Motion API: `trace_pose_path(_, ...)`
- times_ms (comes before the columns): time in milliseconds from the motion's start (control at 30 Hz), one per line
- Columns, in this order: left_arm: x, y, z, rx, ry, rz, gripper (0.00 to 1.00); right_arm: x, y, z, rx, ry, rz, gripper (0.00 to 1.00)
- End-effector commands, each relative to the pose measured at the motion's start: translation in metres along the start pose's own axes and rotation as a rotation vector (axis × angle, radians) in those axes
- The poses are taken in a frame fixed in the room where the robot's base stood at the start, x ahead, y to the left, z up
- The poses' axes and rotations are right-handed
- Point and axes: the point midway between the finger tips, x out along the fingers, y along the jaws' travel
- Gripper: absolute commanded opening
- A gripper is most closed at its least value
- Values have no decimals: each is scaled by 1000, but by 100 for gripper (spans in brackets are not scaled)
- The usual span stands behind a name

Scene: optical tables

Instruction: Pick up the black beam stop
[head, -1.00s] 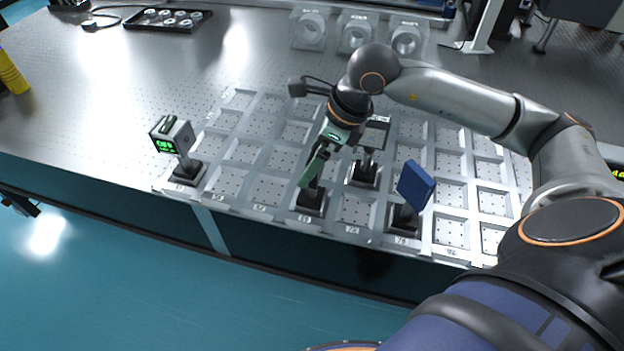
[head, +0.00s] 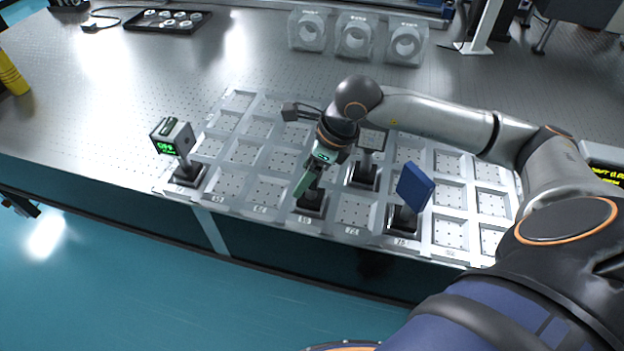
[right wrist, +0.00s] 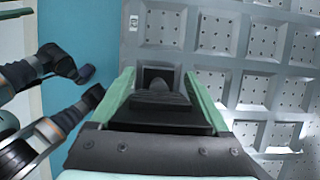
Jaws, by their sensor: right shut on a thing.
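The black beam stop stands in a front-row compartment of the grey tray, its dark base (head: 311,203) low in the cell. My right gripper (head: 303,186) reaches down to it from above, and its green fingers hide most of the upper part in the head view. In the right wrist view the green fingers (right wrist: 162,92) are on either side of the dark beam stop (right wrist: 160,98), shut on it. Its square base shows just beyond, inside the compartment. I cannot make out any gap under the base.
A blue plate on a post (head: 415,187) stands to the right, another mount (head: 366,167) just behind, and a green-lit meter (head: 174,140) at the left. The grey compartment tray (head: 222,195) has several empty cells. Three pale holders (head: 355,38) stand behind.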

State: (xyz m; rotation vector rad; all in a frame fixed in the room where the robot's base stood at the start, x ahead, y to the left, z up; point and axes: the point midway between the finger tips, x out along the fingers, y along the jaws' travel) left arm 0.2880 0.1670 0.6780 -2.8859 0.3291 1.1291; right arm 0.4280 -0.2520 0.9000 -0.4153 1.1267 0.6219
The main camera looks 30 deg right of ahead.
Motion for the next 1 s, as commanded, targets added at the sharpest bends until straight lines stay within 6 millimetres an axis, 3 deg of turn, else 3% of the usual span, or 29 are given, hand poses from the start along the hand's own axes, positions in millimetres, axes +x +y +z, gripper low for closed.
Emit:
trace_pose_path(67, 0, 0, 0, 0, -1, 0, 50, 0, 0, 0, 0, 0, 0, 50)
trace_pose_path(500, 0, 0, 0, 0, -2, 0, 50, -1, 0, 0, 0, -1, -1, 1)
trace_pose_path(1000, 0, 1, 0, -1, -1, 1, 50, -8, -1, 5, -1, -7, -4, 0)
